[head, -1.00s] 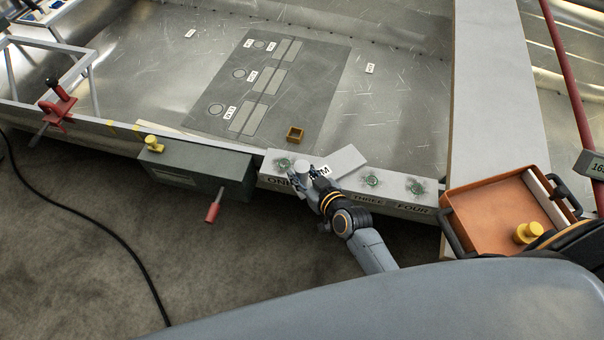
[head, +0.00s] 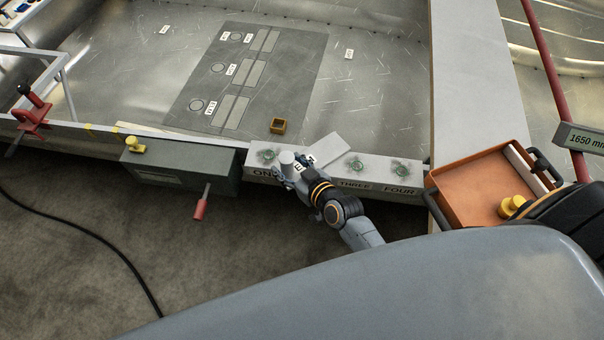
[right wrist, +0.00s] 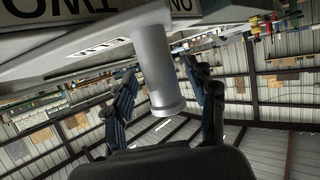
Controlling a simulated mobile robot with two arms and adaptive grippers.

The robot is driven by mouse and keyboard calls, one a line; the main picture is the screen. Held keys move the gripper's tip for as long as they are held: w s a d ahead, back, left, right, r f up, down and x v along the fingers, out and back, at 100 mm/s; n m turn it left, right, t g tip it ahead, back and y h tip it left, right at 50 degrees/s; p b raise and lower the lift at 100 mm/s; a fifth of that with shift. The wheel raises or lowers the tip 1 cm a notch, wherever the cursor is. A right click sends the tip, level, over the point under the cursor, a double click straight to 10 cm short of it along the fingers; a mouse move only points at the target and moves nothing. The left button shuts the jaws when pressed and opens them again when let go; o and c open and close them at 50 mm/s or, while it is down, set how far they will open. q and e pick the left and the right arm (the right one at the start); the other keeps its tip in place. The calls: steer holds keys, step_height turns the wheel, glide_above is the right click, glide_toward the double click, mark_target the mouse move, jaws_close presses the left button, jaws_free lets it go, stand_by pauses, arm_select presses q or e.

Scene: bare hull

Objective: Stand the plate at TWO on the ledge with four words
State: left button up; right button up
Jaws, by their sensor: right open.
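A flat light-grey plate (head: 325,149) with a white lettered label lies slanted across the top of the ledge (head: 338,176), over the TWO place. ONE, THREE and FOUR show on the ledge front in the head view; TWO is hidden there by my arm. My right gripper (head: 291,166) is at the plate's left end. In the right wrist view my right gripper (right wrist: 166,105) is open, its fingers on either side of a pale cylinder (right wrist: 158,70). I cannot tell whether they touch it. The lettering TWO is close by in that view. My left gripper is not in view.
A dark grey box (head: 185,165) with a red handle hangs left of the ledge. An orange tray (head: 468,190) is at right. A small brass-coloured square piece (head: 278,126) lies behind the ledge. Green-ringed spots mark the ledge top. A red clamp (head: 32,118) is far left.

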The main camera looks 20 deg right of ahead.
steer(key=v, duration=1.1)
steer(key=s+d+f+g+h, duration=0.1)
steer(key=s+f+g, duration=0.3)
steer(key=f, duration=0.9)
steer(key=s+d+f+g+h, duration=0.1)
steer(key=s+d+f+g, duration=0.1)
steer(key=s+f, duration=0.8)
steer(key=s+d+f+g+h, duration=0.1)
steer(key=s+d+f+g, duration=0.1)
steer(key=s+f, duration=0.6)
steer(key=s+d+f+g, duration=0.2)
steer(key=s+f+g, duration=0.2)
steer(key=s+f, duration=0.5)
steer(key=shift+s+m+h, duration=0.15)
steer(key=shift+m+h, duration=0.25)
